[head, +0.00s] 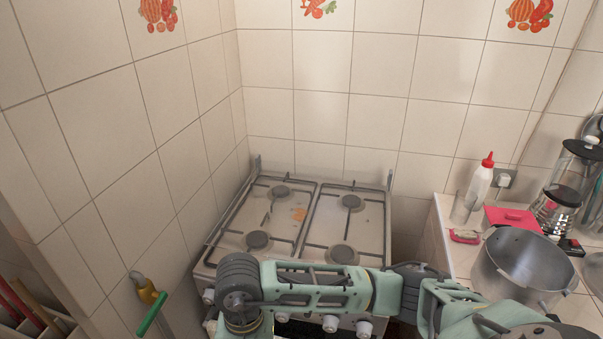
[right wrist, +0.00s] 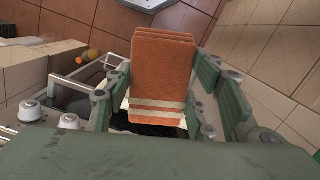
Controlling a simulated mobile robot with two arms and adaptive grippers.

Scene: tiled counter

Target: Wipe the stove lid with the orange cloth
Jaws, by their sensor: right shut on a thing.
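The stove top (head: 277,215) stands in the corner by the tiled walls, with burners and dark grates on it. An orange stain (head: 299,214) shows between the burners. No separate raised lid shows; brackets stand at the back corners. The folded orange cloth (right wrist: 160,60), with pale stripes, is in the right wrist view. My right gripper (right wrist: 158,88) is shut on the cloth, with green fingers on both sides. In the head view my right arm crosses the front of the stove, and the cloth does not show. My left gripper is not in view.
The right counter holds a steel pot (head: 524,268), a white bottle with a red cap (head: 480,182), a red item (head: 512,218) and a glass jar (head: 557,208). A gas valve with a green handle (head: 152,314) sticks out at the left. Stove knobs (head: 330,323) line the front.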

